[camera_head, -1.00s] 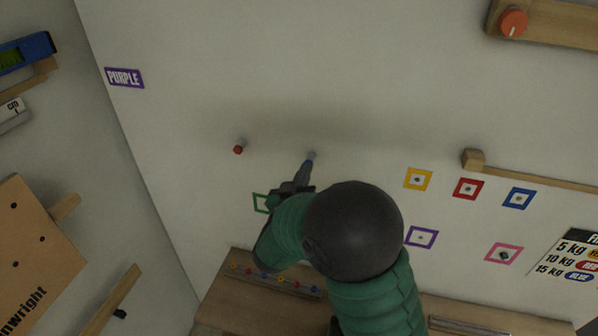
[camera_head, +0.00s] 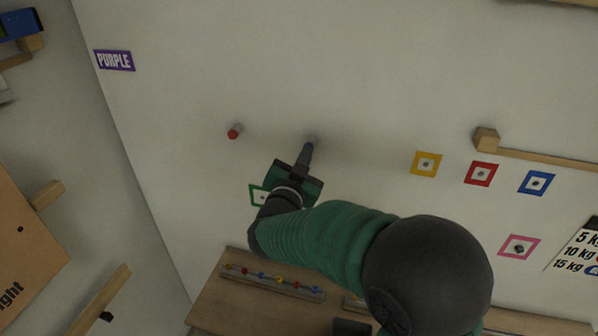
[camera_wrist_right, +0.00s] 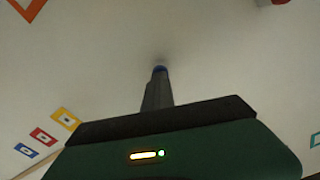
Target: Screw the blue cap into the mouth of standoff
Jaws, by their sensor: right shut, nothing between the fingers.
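The blue cap (camera_head: 309,146) shows at the tips of my right gripper (camera_head: 306,153), close to the white wall. The standoff (camera_head: 312,139) behind it is a faint grey stub, mostly hidden by the cap and fingers. In the right wrist view the blue cap (camera_wrist_right: 160,69) shows just beyond the fingertips (camera_wrist_right: 159,80). The right fingers are shut together with nothing between them and point at the wall. I cannot tell whether the fingertips touch the cap or how deep it sits. My left gripper is not in view.
A standoff with a red cap (camera_head: 235,131) sticks out to the left. Coloured square frames, such as the yellow one (camera_head: 426,164), are on the wall to the right. A wooden rail (camera_head: 540,160) juts out there. A wooden shelf (camera_head: 250,300) with small coloured knobs lies below.

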